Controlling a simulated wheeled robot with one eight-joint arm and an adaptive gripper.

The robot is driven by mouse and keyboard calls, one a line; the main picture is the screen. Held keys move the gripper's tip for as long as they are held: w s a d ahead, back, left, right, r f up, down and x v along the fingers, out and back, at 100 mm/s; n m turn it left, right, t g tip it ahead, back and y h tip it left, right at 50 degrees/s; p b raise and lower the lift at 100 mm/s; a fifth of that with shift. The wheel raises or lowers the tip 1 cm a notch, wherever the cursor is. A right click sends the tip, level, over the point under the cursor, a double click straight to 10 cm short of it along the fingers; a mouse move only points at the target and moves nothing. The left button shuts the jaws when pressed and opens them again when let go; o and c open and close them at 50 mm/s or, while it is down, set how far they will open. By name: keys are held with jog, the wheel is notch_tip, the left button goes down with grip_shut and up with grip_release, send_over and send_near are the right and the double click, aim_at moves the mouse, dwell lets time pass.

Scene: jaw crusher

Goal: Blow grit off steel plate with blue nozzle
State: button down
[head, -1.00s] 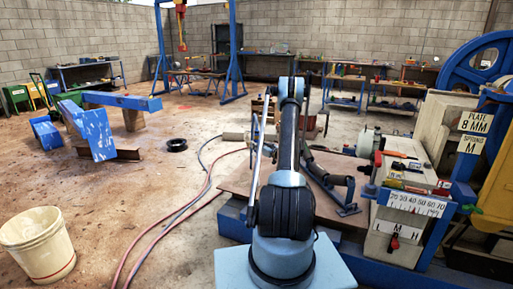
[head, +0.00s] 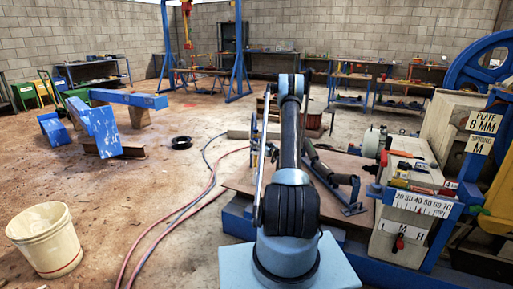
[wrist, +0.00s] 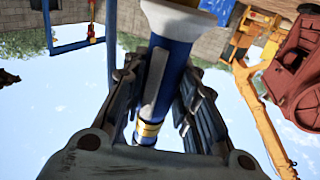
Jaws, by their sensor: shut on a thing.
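My gripper (wrist: 150,100) is shut on the blue nozzle (wrist: 165,65), which shows in the wrist view. The nozzle is a blue tube with a pale strip along its side, a white collar at the top and a yellow band near its lower end. It lies between the two dark fingers. In the head view my own arm hides most of the gripper. A brown steel plate (head: 236,187) lies low on the blue frame, partly behind my arm. Grit on it is too small to tell.
The crusher's scale panel (head: 422,204) and a tool-covered ledge (head: 409,170) stand close on the right. Hoses (head: 172,220) run over the floor to the left. A white bucket (head: 45,240) and blue beams (head: 104,130) stand farther left. Open floor lies between.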

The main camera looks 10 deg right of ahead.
jog(key=shift+w+a, duration=2)
jog(key=shift+a, duration=0.7)
jog(key=w+d, duration=0.5)
jog(key=w, duration=0.3)
jog(key=shift+d, duration=0.4)
dwell(0.4)
jog(key=s+a+r+m+t+h, duration=0.1)
jog(key=s+a+r+m+h, duration=0.2)
jog(key=s+r, duration=0.5)
jog(key=s+a+r+m+t+h, duration=0.1)
jog(key=s+a+r+m+h, duration=0.2)
jog(key=s+r+h, duration=0.3)
jog(key=shift+s+a+r, duration=0.6)
jog(key=shift+s+r, duration=1.15)
jog(key=shift+r, duration=1.25)
